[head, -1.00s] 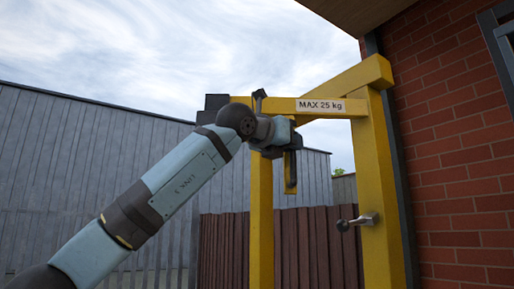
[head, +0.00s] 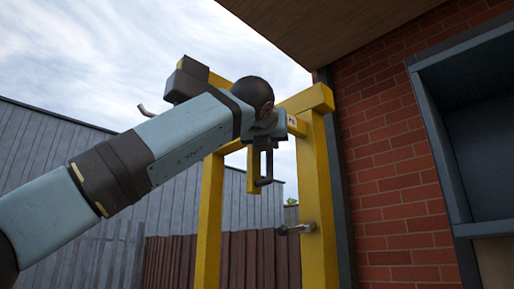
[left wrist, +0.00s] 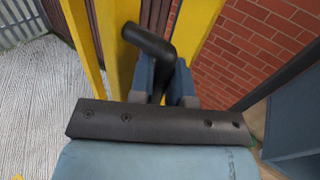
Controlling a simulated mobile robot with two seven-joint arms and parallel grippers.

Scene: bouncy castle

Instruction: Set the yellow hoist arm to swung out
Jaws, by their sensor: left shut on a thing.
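The yellow hoist arm (head: 219,82) reaches from the yellow post (head: 318,175) by the wall towards the upper left, ending in a dark block (head: 186,80). My own arm covers its middle, and only a bit of its white label shows. A yellow bracket with a dark handle (head: 265,170) hangs below it. My left gripper (head: 262,142) is at this handle, partly hidden by my wrist. In the left wrist view, the blue fingers (left wrist: 163,85) are shut on the dark handle (left wrist: 148,41). My right gripper is not in view.
A metal peg (head: 296,229) sticks out from the post. A brick wall (head: 385,150) and a blue-grey framed opening (head: 475,130) stand on the right, under a wooden overhang (head: 310,30). A second yellow post (head: 208,220) and a brown fence (head: 225,262) are behind.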

